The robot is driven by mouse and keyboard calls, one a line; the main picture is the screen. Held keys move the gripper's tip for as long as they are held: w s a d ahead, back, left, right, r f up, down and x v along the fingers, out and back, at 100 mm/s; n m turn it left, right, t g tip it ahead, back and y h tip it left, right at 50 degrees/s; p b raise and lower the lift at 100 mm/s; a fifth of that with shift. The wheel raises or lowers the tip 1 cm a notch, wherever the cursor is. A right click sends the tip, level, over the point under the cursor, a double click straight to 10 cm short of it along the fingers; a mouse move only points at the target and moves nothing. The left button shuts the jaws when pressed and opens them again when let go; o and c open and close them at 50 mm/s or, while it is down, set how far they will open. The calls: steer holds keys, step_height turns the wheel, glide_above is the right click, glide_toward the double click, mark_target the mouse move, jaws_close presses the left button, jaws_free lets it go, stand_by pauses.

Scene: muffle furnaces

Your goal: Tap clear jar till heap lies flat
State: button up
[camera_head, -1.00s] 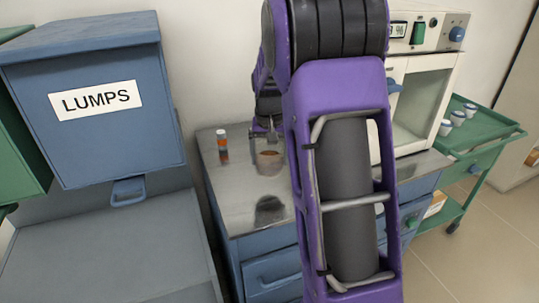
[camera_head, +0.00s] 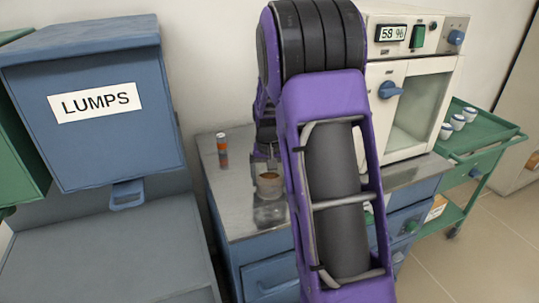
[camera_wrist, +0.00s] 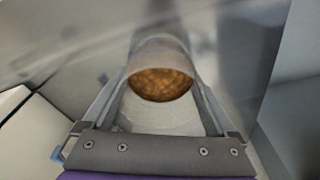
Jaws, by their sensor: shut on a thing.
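The clear jar (camera_head: 270,187) is upright over the steel bench top (camera_head: 233,205), with a brown heap inside. In the wrist view the jar (camera_wrist: 160,52) shows brown, lumpy contents through its mouth. The heap's surface looks bumpy there; I cannot tell whether it is level. My gripper (camera_head: 267,167) is shut on the jar, with a finger on each side in the wrist view (camera_wrist: 160,90). A reflection lies just below the jar on the bench; I cannot tell whether the jar touches the steel.
A white furnace (camera_head: 420,75) reading 58 % stands to the right. A blue LUMPS bin (camera_head: 95,130) is at left. A green trolley (camera_head: 485,135) holds several white cups. Bench front is clear.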

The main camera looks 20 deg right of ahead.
steer(key=shift+c, duration=0.6)
steer(key=shift+r+p, duration=1.3)
steer(key=shift+r, duration=0.5)
step_height(320, 180, down, 5)
steer(key=b, duration=0.3)
steer(key=shift+r, duration=0.1)
steer(key=shift+r+p, duration=0.4)
steer(key=shift+r, duration=0.15)
steer(key=shift+c, duration=0.9)
steer(key=shift+r+p, duration=1.55)
steer(key=shift+r, duration=0.55)
steer(key=shift+f, duration=0.15)
